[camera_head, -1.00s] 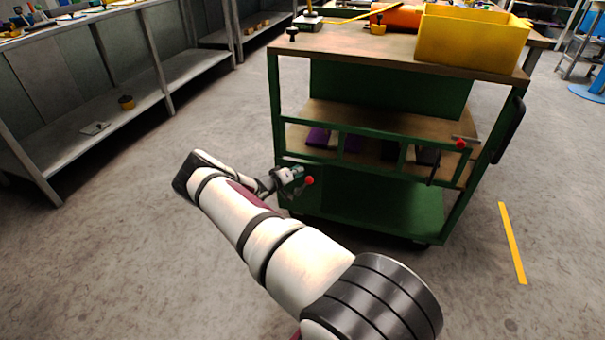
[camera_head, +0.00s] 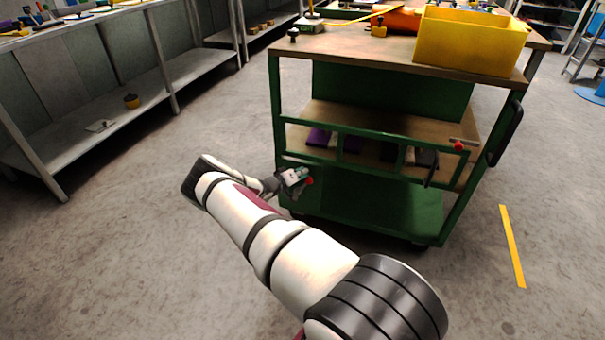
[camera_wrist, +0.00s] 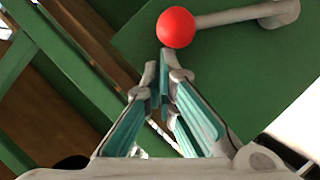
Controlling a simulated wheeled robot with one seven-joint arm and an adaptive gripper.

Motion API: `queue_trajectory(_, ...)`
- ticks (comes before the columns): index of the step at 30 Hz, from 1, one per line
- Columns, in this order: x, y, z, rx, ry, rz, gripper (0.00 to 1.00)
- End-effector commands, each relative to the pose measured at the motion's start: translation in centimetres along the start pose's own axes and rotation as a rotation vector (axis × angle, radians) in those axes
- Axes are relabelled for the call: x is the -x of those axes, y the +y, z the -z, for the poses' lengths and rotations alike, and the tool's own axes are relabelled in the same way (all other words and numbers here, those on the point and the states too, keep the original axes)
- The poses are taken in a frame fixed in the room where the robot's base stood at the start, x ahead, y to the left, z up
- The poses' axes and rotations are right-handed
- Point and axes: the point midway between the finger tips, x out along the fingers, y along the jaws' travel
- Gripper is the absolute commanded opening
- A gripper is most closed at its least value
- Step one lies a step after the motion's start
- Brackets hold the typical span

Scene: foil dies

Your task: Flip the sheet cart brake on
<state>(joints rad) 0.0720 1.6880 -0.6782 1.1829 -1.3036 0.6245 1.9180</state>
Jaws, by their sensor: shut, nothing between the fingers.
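The green sheet cart (camera_head: 375,213) stands in front of me. A red ball knob (camera_head: 309,181) shows low at its left side in the head view. In the wrist view the red knob (camera_wrist: 175,27) sits on a grey lever (camera_wrist: 235,16) that runs right to a round pivot (camera_wrist: 280,12) in front of a green panel. My gripper (camera_wrist: 162,68) is shut and empty, its fingertips just below the knob in the picture. Whether they touch it, I cannot tell. In the head view my gripper (camera_head: 302,178) is beside the knob. A second red knob (camera_head: 459,146) is on the cart's right side.
The cart has a wooden top with a yellow bin (camera_head: 472,42) and an orange cylinder (camera_head: 398,20). Its middle shelf holds several dark pieces. A grey shelf unit (camera_head: 90,100) stands at the left. A yellow floor strip (camera_head: 512,246) lies at the right; the floor around is clear.

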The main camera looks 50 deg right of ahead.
Motion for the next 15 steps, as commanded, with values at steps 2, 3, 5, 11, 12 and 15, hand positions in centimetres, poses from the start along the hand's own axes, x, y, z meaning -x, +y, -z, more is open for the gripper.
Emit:
queue_trajectory(2, 0.3, -0.1, 0.8, -0.002, 0.002, 0.000, 0.00)
queue_trajectory(3, 0.6, -0.2, 1.3, -0.003, 0.003, 0.001, 0.00)
queue_trajectory(5, 1.1, -0.3, 2.3, -0.005, 0.003, 0.002, 0.00)
queue_trajectory(11, 4.7, -0.1, 4.3, 0.004, 0.005, 0.004, 0.00)
queue_trajectory(12, 5.6, -0.1, 4.4, 0.002, 0.006, 0.004, 0.00)
queue_trajectory(15, 7.7, 0.1, 4.3, 0.002, 0.005, 0.003, 0.00)
